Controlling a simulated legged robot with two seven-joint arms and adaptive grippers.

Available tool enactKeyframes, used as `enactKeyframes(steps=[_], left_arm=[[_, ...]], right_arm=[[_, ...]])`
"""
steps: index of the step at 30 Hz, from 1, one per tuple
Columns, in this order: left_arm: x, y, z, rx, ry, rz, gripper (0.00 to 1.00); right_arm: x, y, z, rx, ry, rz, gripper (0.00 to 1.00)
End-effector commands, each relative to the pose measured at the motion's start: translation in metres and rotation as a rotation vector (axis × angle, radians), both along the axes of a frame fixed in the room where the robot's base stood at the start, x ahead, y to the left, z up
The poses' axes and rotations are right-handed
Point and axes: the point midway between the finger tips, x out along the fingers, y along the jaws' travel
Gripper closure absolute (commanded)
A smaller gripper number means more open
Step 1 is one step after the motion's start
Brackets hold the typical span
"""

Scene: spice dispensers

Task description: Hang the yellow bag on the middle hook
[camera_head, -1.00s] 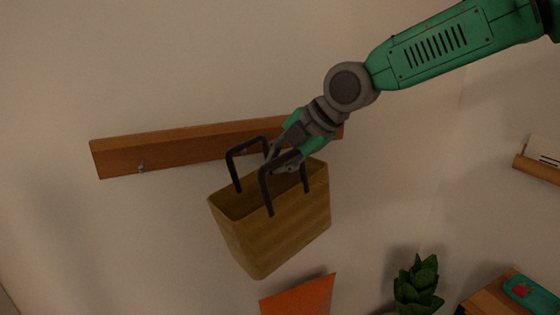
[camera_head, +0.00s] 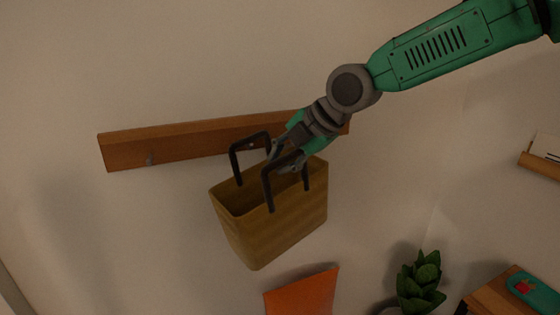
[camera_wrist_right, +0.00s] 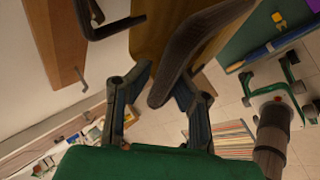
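The yellow-brown bag (camera_head: 285,213) with two black handles hangs in the air in front of the wall, slightly tilted. My right gripper (camera_head: 278,152) is shut on its near handle (camera_head: 267,188); the wrist view shows this handle (camera_wrist_right: 205,35) between the fingers (camera_wrist_right: 163,88). The far handle (camera_head: 234,160) is free, close in front of the wooden rack (camera_head: 180,144). One small metal hook (camera_head: 150,160) shows near the rack's left end, and a hook (camera_wrist_right: 83,78) shows in the wrist view. The arm and handles partly hide the rack's middle and right. My left gripper is not in view.
An orange object (camera_head: 303,293) is below the bag. A green plant (camera_head: 419,282) and a wooden surface with a teal item (camera_head: 528,288) stand at lower right. A wooden shelf (camera_head: 540,167) is at the right. The wall left of the bag is clear.

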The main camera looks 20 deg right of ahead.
Motion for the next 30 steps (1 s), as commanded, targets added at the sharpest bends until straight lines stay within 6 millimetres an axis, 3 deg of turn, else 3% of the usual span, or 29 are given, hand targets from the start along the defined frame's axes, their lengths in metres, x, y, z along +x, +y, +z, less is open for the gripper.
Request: enactKeyframes(steps=[14, 24, 30], left_arm=[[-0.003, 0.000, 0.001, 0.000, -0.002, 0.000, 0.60], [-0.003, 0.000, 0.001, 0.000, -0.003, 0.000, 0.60], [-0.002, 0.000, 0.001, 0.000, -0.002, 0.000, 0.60]], right_arm=[[-0.005, -0.004, 0.008, 0.001, -0.002, 0.000, 0.68], [-0.039, -0.031, 0.060, 0.003, -0.004, -0.001, 0.68], [-0.054, -0.043, 0.082, 0.001, -0.001, 0.000, 0.68]])
